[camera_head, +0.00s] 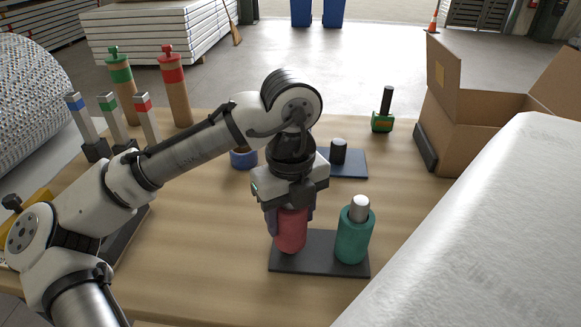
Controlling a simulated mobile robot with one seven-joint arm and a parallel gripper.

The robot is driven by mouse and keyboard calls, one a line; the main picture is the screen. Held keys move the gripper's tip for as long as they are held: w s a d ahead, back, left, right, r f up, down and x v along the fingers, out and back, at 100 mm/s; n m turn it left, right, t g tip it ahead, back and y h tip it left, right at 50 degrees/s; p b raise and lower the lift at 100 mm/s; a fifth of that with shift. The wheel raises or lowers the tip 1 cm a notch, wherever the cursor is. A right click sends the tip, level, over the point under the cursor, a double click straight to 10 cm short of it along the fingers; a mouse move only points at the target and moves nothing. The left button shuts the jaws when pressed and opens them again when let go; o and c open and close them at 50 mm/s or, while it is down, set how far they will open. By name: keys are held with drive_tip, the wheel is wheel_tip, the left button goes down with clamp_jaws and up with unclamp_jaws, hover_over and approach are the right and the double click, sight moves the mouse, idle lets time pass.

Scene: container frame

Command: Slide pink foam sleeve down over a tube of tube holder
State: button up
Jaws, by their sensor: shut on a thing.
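The tube holder (322,266) is a dark flat base near the table's front middle. A green sleeve (353,240) sits around its right tube, whose metal top (359,208) sticks out above it. The pink foam sleeve (291,232) stands upright at the left side of the base. My gripper (291,213) points down and is shut on the pink sleeve's upper part. The gripper hides the sleeve's top, and no left tube shows. I cannot tell whether the sleeve's lower end touches the base.
A blue plate with a dark peg (339,151) stands behind my gripper. A green block with a black handle (383,115) is farther back. An open cardboard box (470,130) and a pale wrapped bulk (480,230) crowd the right. Colored posts (173,90) stand at the left.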

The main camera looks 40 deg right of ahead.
drive_tip(key=shift+f+b, duration=0.3)
drive_tip(key=shift+f, duration=0.35)
drive_tip(key=o, duration=1.5)
drive_tip(key=shift+o, duration=0.2)
drive_tip(key=shift+r, duration=0.1)
wheel_tip(320, 180, up, 7)
drive_tip(key=p, duration=0.7)
drive_tip(key=shift+p, duration=0.3)
drive_tip(key=shift+s, duration=0.1)
